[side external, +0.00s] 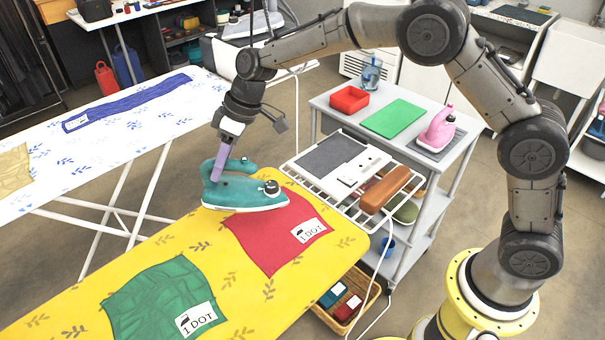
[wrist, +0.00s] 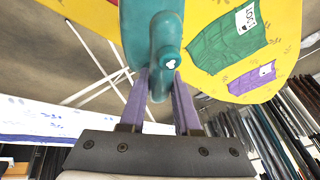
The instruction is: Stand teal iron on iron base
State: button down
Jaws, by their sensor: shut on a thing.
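The teal iron (side external: 245,194) is level, sole down, at the far end of the yellow ironing board, overlapping the edge of the red cloth in the side view. I cannot tell whether its sole touches the board. My gripper (side external: 217,172) is shut on its handle, with the purple fingers on either side of it. In the wrist view the iron's handle (wrist: 152,40) fills the space between the fingers of my gripper (wrist: 158,82). The likely iron base, a white wire rack with a dark grey pad (side external: 329,154), is at the board's end, right of the iron.
The yellow board (side external: 60,300) holds red (side external: 275,235) and green (side external: 160,300) cloths.

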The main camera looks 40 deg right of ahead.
aim_at(249, 179)
jog(key=shift+s+d+m+t, duration=0.1)
jog(key=shift+d+m+t, duration=0.15)
jog(key=shift+m, duration=0.45)
jog(key=d+m, duration=0.1)
jog(key=m, duration=0.1)
jog(key=s+d+f+m+t+h, duration=0.1)
jog(key=d+m, duration=0.1)
jog(key=d+f+m+t+h, duration=0.1)
jog(key=m, duration=0.1)
jog(key=shift+s+d, duration=0.3)
jog(key=s+d+r+m+g+h, duration=0.1)
jog(key=s+d+r+m+h, duration=0.2)
jog(key=d+m, duration=0.5)
jog(key=s+d+r+m+g+h, duration=0.15)
jog(key=s+d+m, duration=0.25)
jog(key=d, duration=0.8)
jog(key=s+d+r+m+h, duration=0.2)
jog(key=s+d+r+m, duration=0.15)
jog(key=d+m, duration=0.45)
jog(key=w+d+f+n, duration=0.1)
jog(key=w+d+f, duration=0.6)
jog(key=w+f, duration=0.5)
jog(key=shift+w+f+n, duration=0.3)
jog(key=shift+f+n, duration=0.1)
jog(key=shift+f, duration=0.05)
jog(key=shift+f, duration=0.15)
